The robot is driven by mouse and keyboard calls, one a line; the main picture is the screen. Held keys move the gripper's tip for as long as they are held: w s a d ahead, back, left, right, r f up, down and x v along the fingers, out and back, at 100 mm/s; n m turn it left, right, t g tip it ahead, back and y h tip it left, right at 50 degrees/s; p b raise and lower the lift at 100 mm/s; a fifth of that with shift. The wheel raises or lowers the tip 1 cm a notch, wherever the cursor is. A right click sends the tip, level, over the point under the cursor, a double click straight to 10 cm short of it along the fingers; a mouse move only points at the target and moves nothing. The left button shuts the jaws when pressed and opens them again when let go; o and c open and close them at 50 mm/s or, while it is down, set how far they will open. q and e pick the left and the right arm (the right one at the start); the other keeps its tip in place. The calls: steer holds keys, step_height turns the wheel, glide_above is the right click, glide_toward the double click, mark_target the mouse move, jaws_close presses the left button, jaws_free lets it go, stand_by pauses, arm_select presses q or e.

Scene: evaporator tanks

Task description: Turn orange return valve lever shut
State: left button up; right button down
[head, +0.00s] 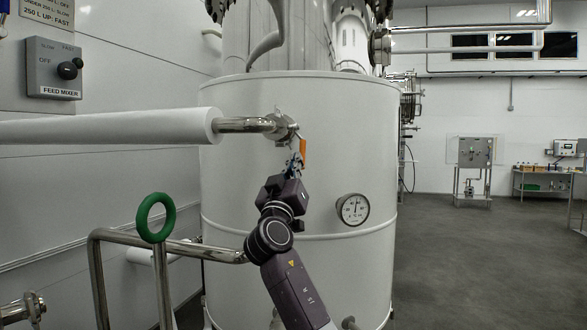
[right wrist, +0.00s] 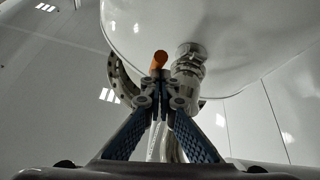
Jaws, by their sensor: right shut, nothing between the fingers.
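The orange return valve lever (head: 303,147) hangs down at the valve (head: 284,128), where the metal pipe meets the white tank. My right gripper (head: 297,162) is raised in front of the tank, its fingertips just below and beside the lever. In the right wrist view the orange lever (right wrist: 160,61) shows just past the tips of my right gripper (right wrist: 160,82), which are closed together with nothing held. Whether the tips touch the lever I cannot tell. Part of the lever is hidden behind the fingers there. My left gripper is not in view.
The white tank (head: 250,185) stands close behind my right gripper, with a round gauge (head: 354,209) to the right. A thick white pipe (head: 110,126) runs in from the left. A green ring handle (head: 141,221) and metal railing stand at lower left. Open floor (head: 470,260) lies right.

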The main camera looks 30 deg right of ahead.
steer(key=shift+d+f, duration=0.15)
steer(key=shift+f, duration=0.05)
